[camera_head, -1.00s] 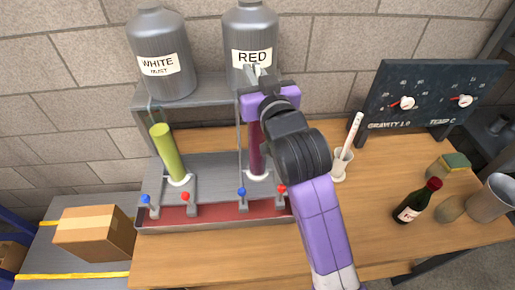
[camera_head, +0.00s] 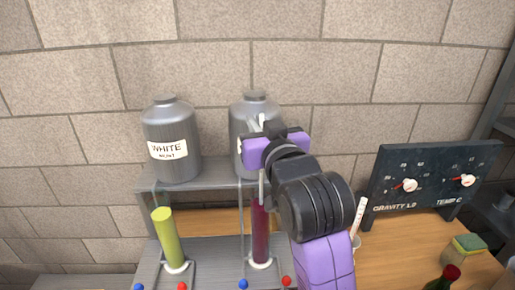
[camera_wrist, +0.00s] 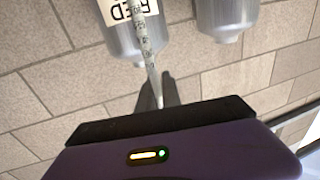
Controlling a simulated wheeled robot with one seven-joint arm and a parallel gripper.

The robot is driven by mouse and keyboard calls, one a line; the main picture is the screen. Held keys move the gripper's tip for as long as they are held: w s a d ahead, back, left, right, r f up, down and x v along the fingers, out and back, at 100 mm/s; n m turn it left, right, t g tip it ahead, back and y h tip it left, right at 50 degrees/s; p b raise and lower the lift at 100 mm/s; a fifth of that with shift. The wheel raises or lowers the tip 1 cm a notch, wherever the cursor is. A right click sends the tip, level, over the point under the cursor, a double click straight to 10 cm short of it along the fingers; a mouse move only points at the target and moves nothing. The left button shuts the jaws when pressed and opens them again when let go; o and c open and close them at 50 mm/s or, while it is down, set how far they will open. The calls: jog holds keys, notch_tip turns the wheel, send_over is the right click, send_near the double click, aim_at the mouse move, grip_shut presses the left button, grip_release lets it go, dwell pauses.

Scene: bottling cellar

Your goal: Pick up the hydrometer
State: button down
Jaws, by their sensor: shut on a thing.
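The hydrometer (camera_wrist: 148,45) is a thin pale rod with a printed scale, held in the jaws in the wrist view. My gripper (camera_head: 262,128) is shut on it in front of the red must tank (camera_head: 247,112). The hydrometer's grey lower end (camera_head: 262,187) hangs below my gripper, at or just above the mouth of the dark red sample cylinder (camera_head: 260,235). I cannot tell whether its tip is clear of the rim. My gripper and wrist hide part of the rod and the tank's label.
The white must tank (camera_head: 170,125) stands on the shelf (camera_head: 215,172) at left, above a yellow-green cylinder (camera_head: 167,240). A white scaled rod (camera_head: 361,214) stands in a cup to the right. Beyond it are the dial board (camera_head: 430,175), a sponge (camera_head: 466,250) and a bottle (camera_head: 447,279).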

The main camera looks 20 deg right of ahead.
notch_tip(320, 180, up, 19)
jog(key=shift+b, duration=0.3)
jog(key=shift+f, duration=0.25)
dwell(2.0)
